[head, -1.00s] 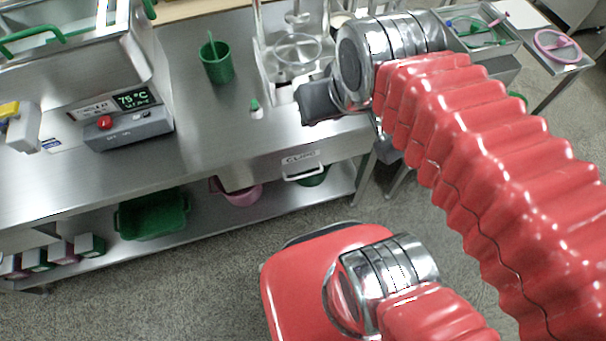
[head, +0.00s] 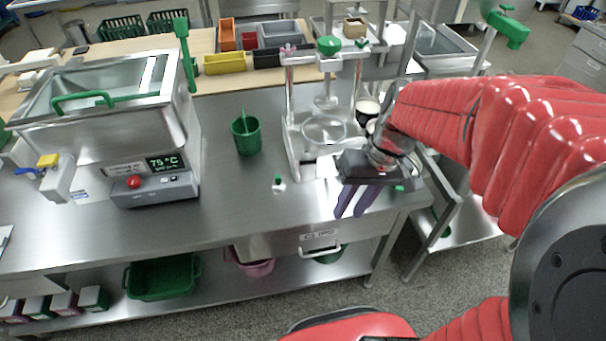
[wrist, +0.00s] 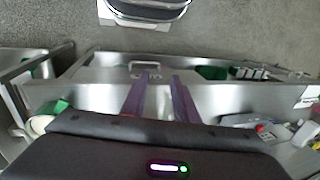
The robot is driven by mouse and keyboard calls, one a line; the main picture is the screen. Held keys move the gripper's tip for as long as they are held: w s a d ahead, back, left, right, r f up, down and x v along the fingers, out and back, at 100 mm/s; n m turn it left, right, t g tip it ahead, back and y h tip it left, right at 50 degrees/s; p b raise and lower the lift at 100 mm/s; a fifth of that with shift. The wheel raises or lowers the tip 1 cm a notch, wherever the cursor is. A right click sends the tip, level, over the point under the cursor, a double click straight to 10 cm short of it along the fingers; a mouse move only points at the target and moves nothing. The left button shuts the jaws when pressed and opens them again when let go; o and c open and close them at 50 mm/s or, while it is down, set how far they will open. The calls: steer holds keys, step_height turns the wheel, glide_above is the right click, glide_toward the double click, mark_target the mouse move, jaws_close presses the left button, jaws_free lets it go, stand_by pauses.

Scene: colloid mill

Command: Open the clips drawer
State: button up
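The clips drawer (head: 284,241) is set under the front edge of the steel bench, at its right part. It looks shut and has a small label and a pale bar handle (head: 320,251). The handle also shows in the wrist view (wrist: 145,66), just beyond the fingertips. My gripper (head: 351,212) is above the bench's front edge, up and right of the handle, with its two purple fingers pointing down toward the front. In the wrist view my gripper (wrist: 160,77) has its fingers apart with nothing between them. It does not touch the handle.
A glass-and-metal stand (head: 322,135) is left of my gripper on the bench. A green cup (head: 246,134) and a heated bath reading 75 °C (head: 150,180) are further left. A green bin (head: 160,278) is on the lower shelf. The floor before the drawer is partly clear.

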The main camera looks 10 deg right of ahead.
steer(key=w+d+f+m+g+y, duration=0.1)
steer(key=w+d+f+y, duration=0.2)
steer(key=f, duration=0.5)
steer(key=w+d+f+m+g+y, duration=0.1)
steer(key=d+f+y, duration=0.2)
steer(key=f+y, duration=0.35)
steer(key=m+t+y, duration=0.4)
steer(key=t, duration=0.4)
glide_toward(320, 253)
steer(key=v, duration=0.4)
steer(key=shift+a+f+h, duration=0.1)
steer(key=shift+h, duration=0.15)
steer(key=shift+a, duration=0.15)
steer(key=x, duration=1.3)
steer(key=shift+w+a, duration=0.1)
steer(key=shift+a, duration=0.1)
jaws_close()
